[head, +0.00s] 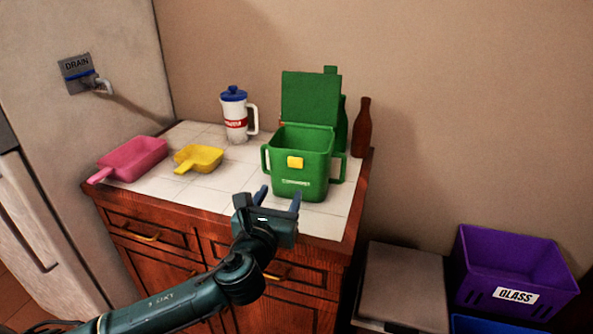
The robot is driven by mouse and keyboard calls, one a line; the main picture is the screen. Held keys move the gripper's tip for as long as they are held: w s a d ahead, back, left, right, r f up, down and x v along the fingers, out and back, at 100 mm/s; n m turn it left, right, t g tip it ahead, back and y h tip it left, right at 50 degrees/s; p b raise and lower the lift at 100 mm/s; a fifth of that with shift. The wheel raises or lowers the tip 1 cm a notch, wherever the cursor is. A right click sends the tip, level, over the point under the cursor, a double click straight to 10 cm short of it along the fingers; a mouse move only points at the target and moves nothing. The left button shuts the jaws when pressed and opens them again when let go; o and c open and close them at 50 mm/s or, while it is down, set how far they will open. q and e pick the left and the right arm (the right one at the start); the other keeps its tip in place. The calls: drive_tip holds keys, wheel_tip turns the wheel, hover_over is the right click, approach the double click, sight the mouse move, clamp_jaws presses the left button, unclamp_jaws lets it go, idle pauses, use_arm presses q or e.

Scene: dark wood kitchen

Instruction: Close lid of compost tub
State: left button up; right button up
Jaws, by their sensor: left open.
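The green compost tub (313,182) stands upright on the white tiled counter, with a yellow latch (295,162) on its front and a handle on each side. Its green lid (311,97) is hinged at the back and stands open, nearly upright. My left gripper (280,191) is open and empty, in front of the tub and a little to its left, over the counter's front edge in the picture. I cannot tell whether it touches anything. My right gripper is not in view.
A pink scoop (135,160), a yellow scoop (202,158) and a white jug with a blue lid (236,117) stand left of the tub. A brown bottle (362,130) stands behind it to the right. A purple bin (512,264) is at the lower right.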

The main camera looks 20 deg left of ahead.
sight(295, 166)
use_arm(q)
drive_tip(key=w, duration=1)
drive_tip(key=shift+w+a, duration=0.1)
drive_tip(key=shift+a, duration=0.05)
clamp_jaws()
